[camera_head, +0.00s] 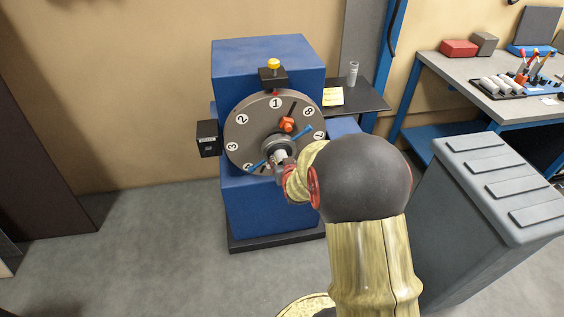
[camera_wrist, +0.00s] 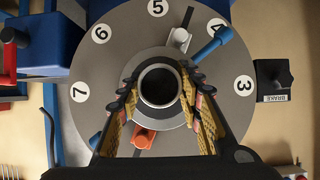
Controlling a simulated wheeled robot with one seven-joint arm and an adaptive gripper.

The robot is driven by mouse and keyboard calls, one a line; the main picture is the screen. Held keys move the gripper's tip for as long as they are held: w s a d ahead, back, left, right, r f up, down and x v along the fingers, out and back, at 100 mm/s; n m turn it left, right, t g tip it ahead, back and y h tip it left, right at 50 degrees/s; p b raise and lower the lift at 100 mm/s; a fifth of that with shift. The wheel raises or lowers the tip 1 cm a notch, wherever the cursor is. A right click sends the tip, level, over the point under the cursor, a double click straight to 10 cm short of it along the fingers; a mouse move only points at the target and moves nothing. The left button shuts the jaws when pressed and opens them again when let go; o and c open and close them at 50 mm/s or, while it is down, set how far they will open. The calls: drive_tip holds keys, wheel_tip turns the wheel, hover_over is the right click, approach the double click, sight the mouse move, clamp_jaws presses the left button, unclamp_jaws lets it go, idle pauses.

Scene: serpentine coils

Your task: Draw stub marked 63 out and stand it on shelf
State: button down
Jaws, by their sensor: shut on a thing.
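A pale metal tube, the stub (camera_head: 279,156), sits in the hub at the centre of a grey numbered disc (camera_head: 243,137) on a blue machine. In the wrist view the stub (camera_wrist: 160,68) is seen end-on as a ring with a dark bore. No 63 marking is legible. My gripper (camera_wrist: 159,88) is shut on the stub, one ridged finger on each side. In the head view my gripper (camera_head: 283,166) is partly hidden by my wrist. The dark shelf (camera_head: 372,98) is right of the machine.
The shelf holds a clear cylinder (camera_head: 353,73) and a yellow note (camera_head: 333,96). An orange knob (camera_head: 287,124) and blue levers (camera_wrist: 212,44) stick out from the disc near my fingers. A brake box (camera_head: 208,138) is on the left. A grey cabinet (camera_head: 470,200) stands at right.

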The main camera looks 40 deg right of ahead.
drive_tip(key=shift+s+r, duration=0.1)
drive_tip(key=s+a+p, duration=0.2)
drive_tip(key=s+a, duration=0.3)
drive_tip(key=s, duration=0.4)
drive_tip(key=shift+a, duration=0.35)
idle(1.4)
idle(0.5)
drive_tip(key=w+a+f+n+y, duration=0.2)
drive_tip(key=w+a, duration=0.1)
drive_tip(key=a, duration=0.6)
drive_tip(key=w+a+f+n+t+y+p, duration=0.1)
drive_tip(key=w+a+f+n+y, duration=0.1)
drive_tip(key=a, duration=0.6)
drive_tip(key=w+a+f+n+t+y, duration=0.1)
drive_tip(key=w+a+f, duration=0.3)
drive_tip(key=a, duration=0.5)
drive_tip(key=shift+w+a+n+y, duration=0.3)
drive_tip(key=shift+w+n+y, duration=0.3)
drive_tip(key=shift+w, duration=0.2)
